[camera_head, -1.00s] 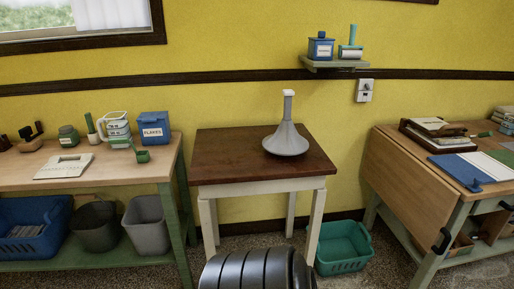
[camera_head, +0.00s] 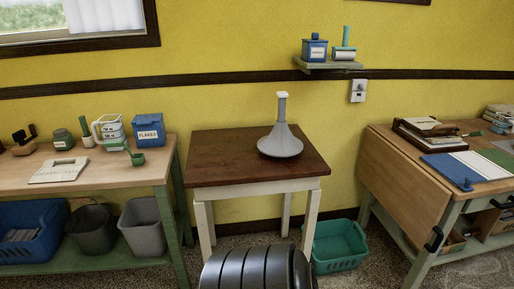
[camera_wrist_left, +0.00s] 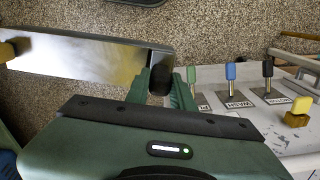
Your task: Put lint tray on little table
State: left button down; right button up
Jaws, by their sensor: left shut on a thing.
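My left gripper (camera_wrist_left: 160,86) shows in the left wrist view, its green fingers shut on the dark end of a long, shiny metal tray, which I take to be the lint tray (camera_wrist_left: 85,55). The tray reaches out to the left of the fingers, above a speckled floor. The little table (camera_head: 220,160) stands in the middle of the head view, with a dark brown top and white legs. A grey cone-shaped plunger (camera_head: 280,140) stands upright on its back right part. Neither gripper shows in the head view.
The table's left and front top is bare. A wooden bench (camera_head: 95,175) with laundry things stands left; a drop-leaf table (camera_head: 400,190) stands right. A teal basket (camera_head: 340,245) sits on the floor. The left wrist view shows a pale surface with colored handles (camera_wrist_left: 231,72).

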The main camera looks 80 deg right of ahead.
aim_at(217, 162)
jog(key=k+l+z, duration=0.1)
jog(key=z, duration=0.25)
jog(key=l+z, duration=0.35)
jog(key=k+l+z, duration=0.1)
jog(key=z, duration=0.25)
